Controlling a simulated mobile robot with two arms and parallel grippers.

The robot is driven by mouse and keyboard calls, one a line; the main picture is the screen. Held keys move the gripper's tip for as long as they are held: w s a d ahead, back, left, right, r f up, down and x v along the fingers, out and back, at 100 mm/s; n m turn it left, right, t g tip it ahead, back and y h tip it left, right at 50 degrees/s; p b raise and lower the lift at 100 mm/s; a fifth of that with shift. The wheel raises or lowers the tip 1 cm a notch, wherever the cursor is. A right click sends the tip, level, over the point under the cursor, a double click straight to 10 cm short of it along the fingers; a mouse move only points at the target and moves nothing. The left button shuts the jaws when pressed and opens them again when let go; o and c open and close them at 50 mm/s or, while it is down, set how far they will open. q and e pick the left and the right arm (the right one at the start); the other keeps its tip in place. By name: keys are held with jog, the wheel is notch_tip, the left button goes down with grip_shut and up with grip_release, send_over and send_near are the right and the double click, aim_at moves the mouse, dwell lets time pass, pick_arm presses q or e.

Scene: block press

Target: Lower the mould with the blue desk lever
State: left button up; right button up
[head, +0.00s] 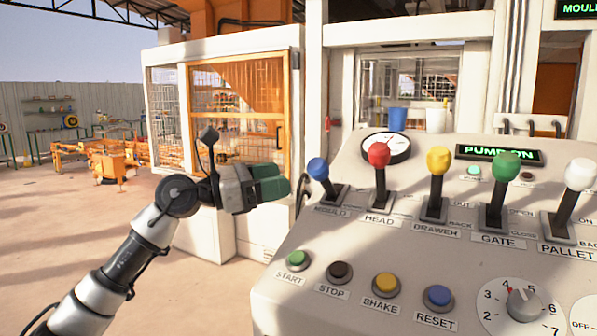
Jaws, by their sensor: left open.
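The blue-knobbed lever (318,169) stands at the left end of the lever row on the desk, above a label reading MOULD. Its black stem leans to the upper left. My left gripper (284,188) comes in from the left, just left of the blue knob, with a small gap seeming to lie between them. Its green fingers point right toward the lever and hold nothing that I can see. The space between the fingers is hard to make out from this side. The mould itself cannot be made out. My right gripper is not in view.
The red HEAD lever (379,154) stands close right of the blue one, followed by yellow (439,160), green (506,166) and white (580,175) levers. Push buttons and a dial (524,305) sit nearer on the desk (335,295). A gauge (386,147) is behind.

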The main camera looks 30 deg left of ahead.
aim_at(316, 169)
pick_arm(q)
jog(key=shift+n+g, duration=0.6)
jog(key=shift+n, duration=0.1)
jog(key=p+x, duration=0.1)
jog(key=x, duration=0.1)
jog(key=p+x, duration=0.2)
jog(key=x, duration=0.1)
jog(key=w+a+r+p+x, duration=0.1)
jog(key=x, duration=0.2)
jog(key=shift+s+r+p, duration=0.1)
jog(key=shift+p, duration=0.2)
jog(key=shift+w+d+y, duration=0.3)
jog(key=shift+w+d, duration=0.05)
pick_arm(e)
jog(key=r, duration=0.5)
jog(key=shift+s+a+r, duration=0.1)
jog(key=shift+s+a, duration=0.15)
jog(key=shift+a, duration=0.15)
pick_arm(q)
jog(key=shift+c, duration=0.2)
